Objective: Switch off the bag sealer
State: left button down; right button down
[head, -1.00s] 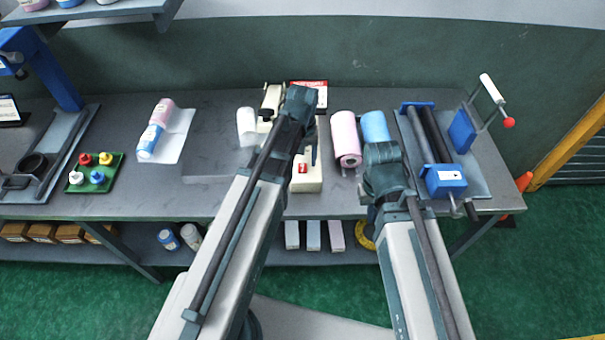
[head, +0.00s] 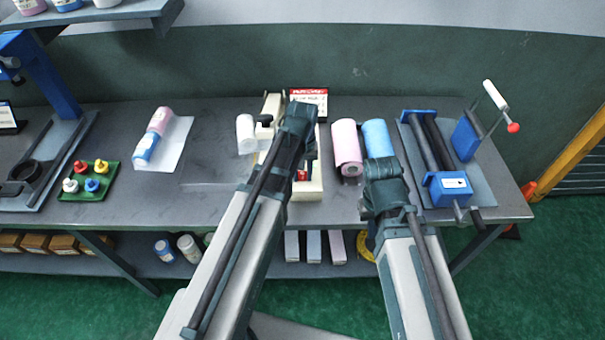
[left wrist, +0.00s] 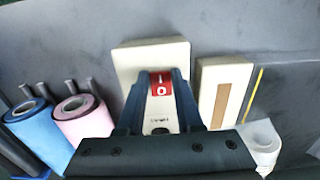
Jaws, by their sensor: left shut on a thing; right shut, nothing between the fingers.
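The bag sealer (head: 308,190) is a cream machine at the middle of the bench, partly hidden by my left arm. Its red rocker switch (left wrist: 161,84), marked I and O, faces up in the left wrist view, and a bit of red shows in the head view. My left gripper (left wrist: 160,78) is at the switch, one finger on each side, shut on it. In the head view its fingers are mostly hidden behind the wrist. My right gripper (head: 368,210) is shut and empty by the bench's front edge, right of the sealer, its tips barely visible.
A blue roller device (head: 446,188) is further right. A white roll (head: 246,133) is left of the sealer.

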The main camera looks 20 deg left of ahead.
pick_arm(q)
jog(key=shift+w+a+g, duration=0.1)
jog(key=shift+w+g, duration=0.45)
jog(key=shift+g, duration=0.15)
jog(key=shift+w+g+h+b, duration=0.1)
jog(key=shift+g+h+b, duration=0.3)
jog(key=shift+g, duration=0.3)
jog(key=shift+r+g, duration=0.15)
jog(key=shift+g, duration=0.25)
jog(key=c, duration=0.6)
grip_release()
jog(key=shift+o, duration=0.2)
jog(key=shift+r, duration=0.1)
